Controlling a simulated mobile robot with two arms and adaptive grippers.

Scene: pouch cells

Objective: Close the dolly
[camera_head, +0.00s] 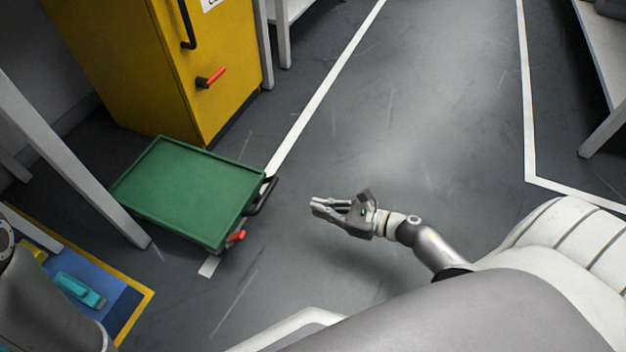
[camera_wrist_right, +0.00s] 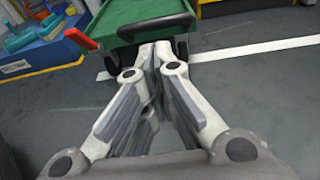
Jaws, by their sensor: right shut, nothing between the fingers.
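The green dolly (camera_head: 188,190) stands on the floor in front of the yellow cabinet. Its black handle (camera_head: 263,195) and a red lever (camera_head: 236,237) are on the side facing my right gripper. My right gripper (camera_head: 316,206) is shut and empty, apart from the dolly and to the right of the handle. In the right wrist view, the closed fingertips (camera_wrist_right: 157,50) point toward the black handle (camera_wrist_right: 157,25), with the red lever (camera_wrist_right: 80,39) to the left. A dark wheel shows under the dolly there. My left gripper is not in view.
The yellow cabinet (camera_head: 150,70) with a red-tipped handle (camera_head: 210,78) stands behind the dolly. A white table leg (camera_head: 75,165) rises close to the dolly's left side. A blue mat with a teal object (camera_head: 80,291) lies at lower left. The floor on the right is clear.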

